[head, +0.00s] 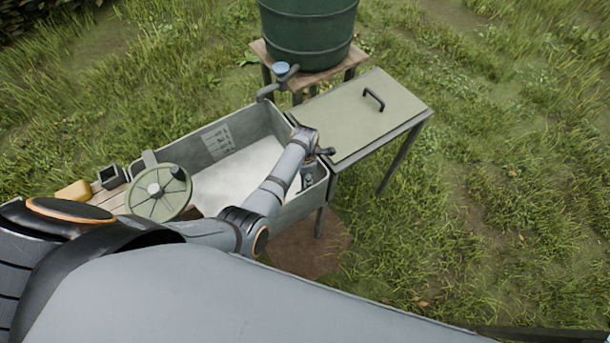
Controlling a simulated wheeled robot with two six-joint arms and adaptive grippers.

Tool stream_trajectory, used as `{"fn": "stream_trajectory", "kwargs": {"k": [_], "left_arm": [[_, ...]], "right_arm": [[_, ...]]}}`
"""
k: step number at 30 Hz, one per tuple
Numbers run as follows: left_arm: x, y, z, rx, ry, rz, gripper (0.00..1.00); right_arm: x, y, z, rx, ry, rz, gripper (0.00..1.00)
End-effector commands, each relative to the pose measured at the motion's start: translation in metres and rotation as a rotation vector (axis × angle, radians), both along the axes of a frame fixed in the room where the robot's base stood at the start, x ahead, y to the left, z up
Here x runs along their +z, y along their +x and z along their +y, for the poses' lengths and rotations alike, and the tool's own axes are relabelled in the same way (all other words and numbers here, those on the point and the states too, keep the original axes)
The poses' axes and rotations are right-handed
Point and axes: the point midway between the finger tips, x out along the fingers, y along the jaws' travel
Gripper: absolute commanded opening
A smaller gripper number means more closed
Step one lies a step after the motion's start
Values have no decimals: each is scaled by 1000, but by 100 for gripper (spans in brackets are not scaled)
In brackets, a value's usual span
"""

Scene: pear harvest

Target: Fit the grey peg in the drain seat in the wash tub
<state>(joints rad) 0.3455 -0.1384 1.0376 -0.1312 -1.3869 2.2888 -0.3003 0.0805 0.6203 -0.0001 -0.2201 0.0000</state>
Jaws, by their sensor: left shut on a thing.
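The grey wash tub (255,121) stands in the middle of the head view, with a pale, whitish inside. My left arm reaches across it from the left and bends down at its right end. My left gripper (308,182) is low inside that right end, close to the end wall. It is shut on a small grey thing, which looks to be the grey peg; the gripper and wrist hide most of it. The drain seat is not visible, so I cannot tell how the peg stands to it. My right gripper is out of view.
A side table (350,115) with a dark handle adjoins the tub on the right. A green barrel (308,30) stands on a wooden stand behind, with a blue-topped tap (282,70). A pale green wheel (150,203) and a yellow block (73,191) are at the left. Grass surrounds everything.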

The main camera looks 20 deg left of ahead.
Motion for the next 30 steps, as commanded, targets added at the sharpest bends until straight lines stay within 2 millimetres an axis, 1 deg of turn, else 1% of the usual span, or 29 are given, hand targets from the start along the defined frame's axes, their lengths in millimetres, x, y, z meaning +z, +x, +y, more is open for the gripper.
{"fn": "stream_trajectory", "kwargs": {"k": [5, 19, 30], "left_arm": [[-6, 1, 0, 0, 0, -1, 0], [-7, 1, 0, 0, 0, -1, 0], [-19, 1, 0, 0, 0, -1, 0]], "right_arm": [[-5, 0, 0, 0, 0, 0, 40], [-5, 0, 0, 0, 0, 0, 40], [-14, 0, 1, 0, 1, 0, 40]]}}
